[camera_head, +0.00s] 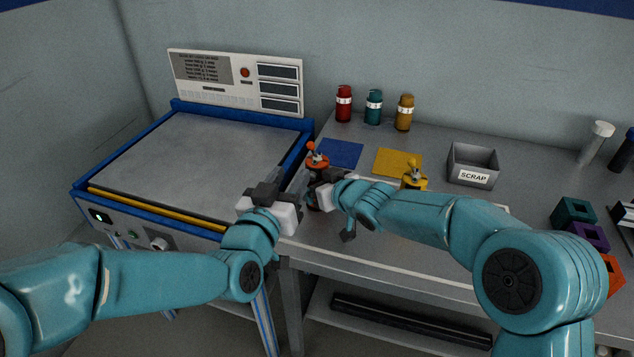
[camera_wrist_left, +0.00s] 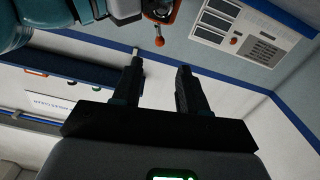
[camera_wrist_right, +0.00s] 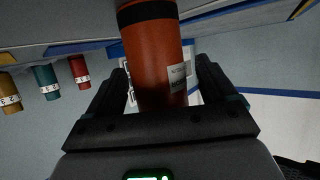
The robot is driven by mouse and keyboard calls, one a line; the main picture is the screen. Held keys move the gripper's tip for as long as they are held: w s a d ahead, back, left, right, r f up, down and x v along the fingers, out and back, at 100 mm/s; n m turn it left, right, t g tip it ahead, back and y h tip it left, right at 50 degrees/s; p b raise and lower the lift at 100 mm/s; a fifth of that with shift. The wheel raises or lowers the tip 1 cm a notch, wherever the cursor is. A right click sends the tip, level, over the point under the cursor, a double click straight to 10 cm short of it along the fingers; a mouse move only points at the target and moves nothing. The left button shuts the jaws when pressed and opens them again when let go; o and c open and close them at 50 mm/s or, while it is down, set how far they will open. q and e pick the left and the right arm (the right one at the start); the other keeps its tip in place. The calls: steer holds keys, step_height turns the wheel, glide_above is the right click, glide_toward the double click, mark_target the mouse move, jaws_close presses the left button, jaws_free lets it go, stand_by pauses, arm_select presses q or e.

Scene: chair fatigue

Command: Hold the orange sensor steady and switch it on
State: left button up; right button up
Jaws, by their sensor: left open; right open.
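The orange sensor (camera_head: 317,159) shows its top and small orange lever in the head view; my right gripper (camera_head: 322,182) hides much of its body. In the right wrist view its orange cylinder (camera_wrist_right: 155,50), with a white label, stands between the open fingers of my right gripper (camera_wrist_right: 157,80). I cannot tell whether they touch it. My left gripper (camera_head: 294,185) is open and empty, just left of the sensor. In the left wrist view the orange lever (camera_wrist_left: 159,41) shows beyond the fingertips of my left gripper (camera_wrist_left: 160,72), apart from them.
A blue-framed machine (camera_head: 190,145) stands at left. Behind the grippers lie a blue mat (camera_head: 340,153) and a yellow mat (camera_head: 388,160). A yellow device (camera_head: 414,177) sits behind my right arm. A scrap bin (camera_head: 472,165), bottles (camera_head: 374,106) and coloured blocks (camera_head: 574,211) are on the bench.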

steer(key=c, duration=1.1)
arm_select(q)
steer(key=c, duration=0.7)
steer(key=d+r+m+h, duration=0.1)
steer(key=r+m+h, duration=0.1)
steer(key=m, duration=0.2)
steer(key=s+d+r+m+h, duration=0.1)
steer(key=r+m+h, duration=0.1)
steer(key=m, duration=0.3)
steer(key=s+d+r+m+h, duration=0.1)
steer(key=d+r+m+h, duration=0.1)
steer(key=m+h, duration=0.2)
steer(key=shift+d+r, duration=0.1)
steer(key=shift+r, duration=0.15)
jaws_close()
arm_select(e)
steer(key=shift+d, duration=0.1)
arm_select(q)
steer(key=w+a+f+m+g+h, duration=0.2)
steer(key=a+f+m+g, duration=0.2)
steer(key=a+f+m, duration=0.4)
steer(key=a+f, duration=0.2)
steer(key=a, duration=0.4)
steer(key=shift+f+m, duration=0.3)
steer(key=shift+m, duration=0.1)
